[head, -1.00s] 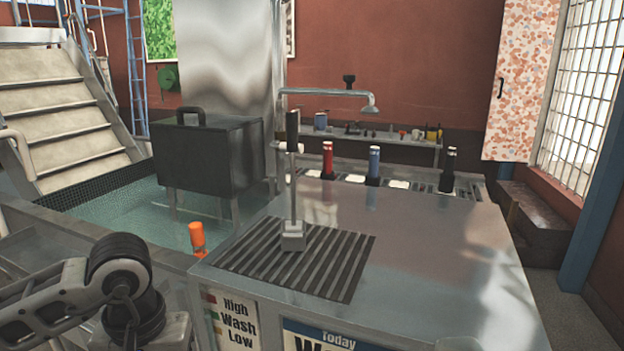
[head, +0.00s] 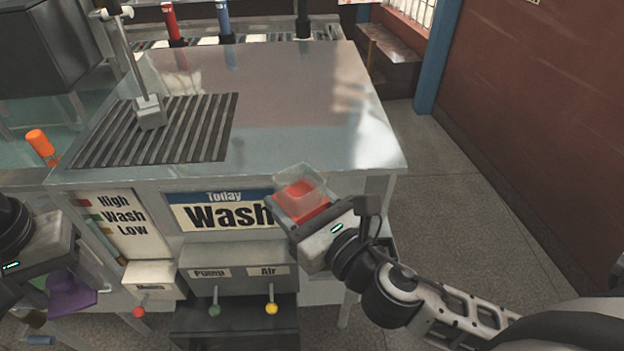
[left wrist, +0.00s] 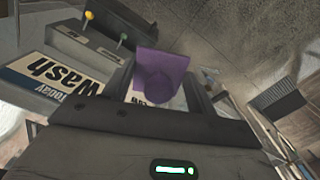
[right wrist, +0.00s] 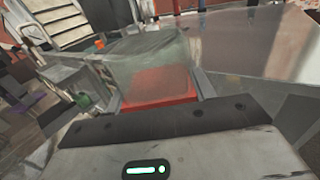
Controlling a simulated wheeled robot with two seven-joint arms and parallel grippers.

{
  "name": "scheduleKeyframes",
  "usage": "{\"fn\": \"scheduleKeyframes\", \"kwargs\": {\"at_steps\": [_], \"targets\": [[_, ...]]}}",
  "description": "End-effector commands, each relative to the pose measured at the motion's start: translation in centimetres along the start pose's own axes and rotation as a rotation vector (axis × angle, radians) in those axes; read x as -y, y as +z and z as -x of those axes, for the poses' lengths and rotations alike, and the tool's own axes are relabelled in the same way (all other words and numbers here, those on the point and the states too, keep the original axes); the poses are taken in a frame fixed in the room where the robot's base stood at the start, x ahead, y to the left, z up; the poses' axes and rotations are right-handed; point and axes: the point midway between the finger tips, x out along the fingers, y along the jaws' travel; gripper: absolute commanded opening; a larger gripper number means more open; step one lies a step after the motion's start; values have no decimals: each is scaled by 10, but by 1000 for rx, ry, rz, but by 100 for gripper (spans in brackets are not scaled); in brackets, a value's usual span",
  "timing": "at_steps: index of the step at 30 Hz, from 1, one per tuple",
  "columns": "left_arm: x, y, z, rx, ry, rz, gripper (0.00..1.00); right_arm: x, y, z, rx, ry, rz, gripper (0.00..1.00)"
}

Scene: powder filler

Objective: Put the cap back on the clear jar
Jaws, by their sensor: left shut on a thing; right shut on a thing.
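The clear jar (head: 300,180) is a see-through box with red contents in its lower part. My right gripper (head: 297,212) is shut on it and holds it in front of the metal counter's front right part. The jar also fills the middle of the right wrist view (right wrist: 150,75), between the fingers. My left gripper (left wrist: 163,95) is shut on a purple piece (left wrist: 158,75) that looks like the cap, with a flat square plate and a rounded part. The purple cap shows at the lower left of the head view (head: 70,292), well apart from the jar.
The metal counter (head: 290,85) has a dark slatted grate and an upright post at its left. Its front bears "Wash" signs and a lever box with several coloured knobs (head: 214,309). Open floor (head: 470,190) lies to the right.

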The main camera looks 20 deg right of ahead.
Motion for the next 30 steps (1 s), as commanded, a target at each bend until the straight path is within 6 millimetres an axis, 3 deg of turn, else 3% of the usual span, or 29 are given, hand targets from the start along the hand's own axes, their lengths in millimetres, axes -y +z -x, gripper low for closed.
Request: {"fn": "scheduleKeyframes", "kwargs": {"at_steps": [6,12,18,30], "targets": [[0,0,0,0,0,0,36,-54,6,-17,5,284,7,13],[0,0,0,0,0,0,36,-82,7,-25,3,430,2,13],[0,0,0,0,0,0,36,-92,7,-27,1,481,1,13],[-5,-2,2,-1,1,-2,36,-92,6,-27,-1,481,0,13]]}}
